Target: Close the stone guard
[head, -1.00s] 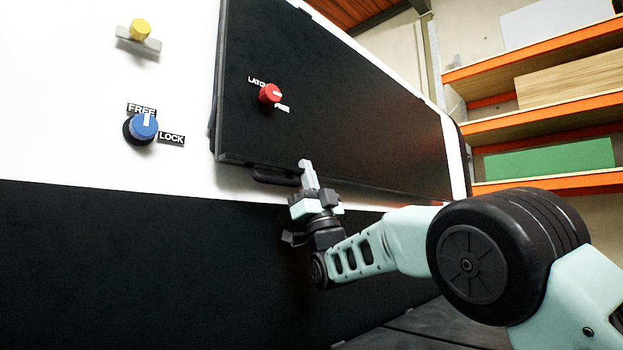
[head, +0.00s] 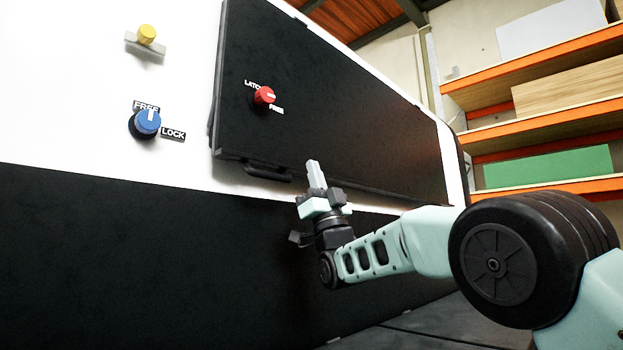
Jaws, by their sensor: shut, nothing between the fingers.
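The stone guard (head: 330,110) is a large black panel on the white upper front wall. Its lower edge lies close to the wall, but I cannot tell whether it is fully flush. A dark handle (head: 268,173) sits at its lower edge. A red knob (head: 264,96) on the panel stands between LATCH and FREE labels, its pale mark pointing roughly right, towards the FREE side. My gripper (head: 314,168) is shut and empty, pointing up just right of the handle, in front of the lower edge. Whether it touches the panel is unclear.
A blue knob (head: 147,122) with FREE and LOCK labels is on the white wall at left, its mark pointing up near FREE. A yellow knob (head: 147,35) is above it. Orange shelves (head: 540,70) stand at right. The black lower wall (head: 150,260) is bare.

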